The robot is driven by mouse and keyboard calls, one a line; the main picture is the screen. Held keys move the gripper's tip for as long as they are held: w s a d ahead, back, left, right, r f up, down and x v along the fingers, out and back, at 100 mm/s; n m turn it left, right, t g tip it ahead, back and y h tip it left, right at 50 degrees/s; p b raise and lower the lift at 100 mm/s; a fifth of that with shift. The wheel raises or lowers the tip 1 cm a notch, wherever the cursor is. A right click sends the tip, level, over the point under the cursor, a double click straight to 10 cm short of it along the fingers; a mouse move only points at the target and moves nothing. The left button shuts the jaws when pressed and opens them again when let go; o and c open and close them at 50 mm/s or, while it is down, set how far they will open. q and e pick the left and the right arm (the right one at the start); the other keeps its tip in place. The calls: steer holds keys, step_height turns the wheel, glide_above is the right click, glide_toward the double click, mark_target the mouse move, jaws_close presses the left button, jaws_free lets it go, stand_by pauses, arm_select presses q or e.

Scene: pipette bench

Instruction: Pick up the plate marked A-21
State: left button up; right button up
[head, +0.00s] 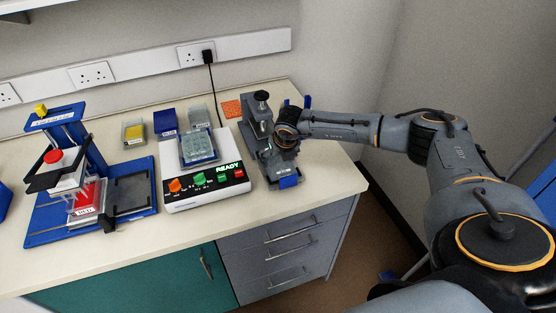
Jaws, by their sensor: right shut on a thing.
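My right gripper (284,148) is at the grey bench device (258,140), at the right end of the bench. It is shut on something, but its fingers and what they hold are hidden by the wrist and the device. No label reading A-21 is legible. A clear plate (198,146) sits on top of the white instrument. A red plate (88,204) with a small unreadable label is in the blue pipetting stand (45,232). My left gripper is not in view.
The white instrument (205,195) shows READY and has coloured knobs and buttons. A yellow-topped box (134,133), a blue box (165,122), a clear box (197,118) and an orange rack (233,109) stand along the back. The front bench strip is clear.

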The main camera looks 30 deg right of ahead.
steer(key=shift+s, duration=0.1)
steer(key=shift+r, duration=0.2)
step_height(320, 180, up, 2)
steer(key=shift+d+r+b, duration=0.1)
steer(key=shift+r+b, duration=0.05)
steer(key=shift+b, duration=0.4)
steer(key=s+r, duration=0.1)
steer(key=s+a+r+b, duration=0.1)
steer(key=r, duration=0.1)
steer(key=s+r+b, duration=0.1)
steer(key=shift+s+a+r, duration=0.25)
steer(key=shift+s+r, duration=0.05)
steer(key=shift+s, duration=0.05)
steer(key=s+a+r+b, duration=0.3)
steer(key=s+r+b, duration=0.1)
steer(key=s, duration=0.5)
steer(key=shift+v, duration=0.75)
steer(key=shift+w+r, duration=0.1)
steer(key=shift+w, duration=0.1)
step_height(320, 180, up, 3)
steer(key=shift+f+p, duration=0.1)
steer(key=shift+p, duration=0.25)
